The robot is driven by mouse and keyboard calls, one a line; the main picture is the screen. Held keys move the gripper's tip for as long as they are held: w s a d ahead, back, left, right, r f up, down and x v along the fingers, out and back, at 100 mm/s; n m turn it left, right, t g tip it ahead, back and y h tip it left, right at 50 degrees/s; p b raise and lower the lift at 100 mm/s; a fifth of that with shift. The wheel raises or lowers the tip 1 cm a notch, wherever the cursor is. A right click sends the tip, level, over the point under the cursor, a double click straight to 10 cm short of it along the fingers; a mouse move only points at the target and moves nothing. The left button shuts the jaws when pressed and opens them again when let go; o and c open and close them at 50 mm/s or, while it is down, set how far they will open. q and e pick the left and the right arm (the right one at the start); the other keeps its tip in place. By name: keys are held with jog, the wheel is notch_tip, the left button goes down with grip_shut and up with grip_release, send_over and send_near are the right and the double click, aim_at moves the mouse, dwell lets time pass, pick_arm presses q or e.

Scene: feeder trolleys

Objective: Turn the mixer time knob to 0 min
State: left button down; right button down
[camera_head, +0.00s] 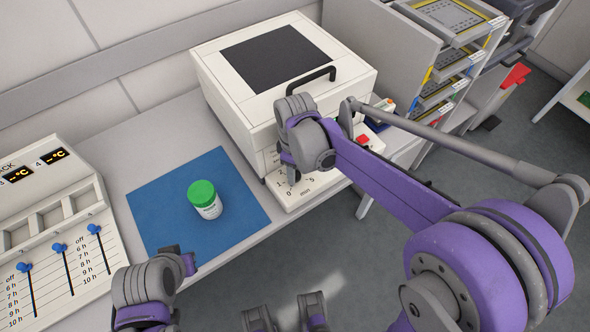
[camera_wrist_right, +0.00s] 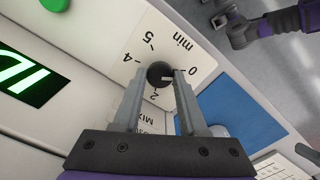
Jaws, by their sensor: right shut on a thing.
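The mixer time knob (camera_wrist_right: 160,74) is a small dark round knob on a white dial panel. Its white mark points right, close to the 0; the 4, 5 and 2 also show around it. My right gripper (camera_wrist_right: 157,78) is shut on the knob, one finger on each side, and a finger covers part of the scale. In the head view the white mixer (camera_head: 292,92) has a dark lid window, and my right wrist hides the knob on its front panel.
A white jar with a green lid (camera_head: 204,199) stands on a blue mat (camera_head: 157,212) left of the mixer. A rack with blue sliders (camera_head: 59,249) is at the far left. Shelves of trays (camera_head: 446,60) stand at the right. A green display (camera_wrist_right: 25,77) is beside the dial.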

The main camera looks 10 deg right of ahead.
jog(key=shift+n, duration=0.4)
jog(key=shift+c, duration=2.2)
grip_release()
jog(key=shift+r, duration=0.1)
notch_tip(320, 180, up, 11)
jog(key=p, duration=0.1)
jog(key=shift+f, duration=0.2)
jog(key=s+d+f+m+t+p, duration=0.1)
jog(key=s+d+m+t+p, duration=0.1)
jog(key=s+m, duration=0.3)
jog(key=s+d+f+m+t+p, duration=0.2)
jog(key=s+m, duration=0.4)
jog(key=s, duration=0.4)
jog(key=d+t, duration=0.1)
jog(key=d, duration=0.1)
jog(key=shift+d+f, duration=0.15)
jog(key=shift+d, duration=0.2)
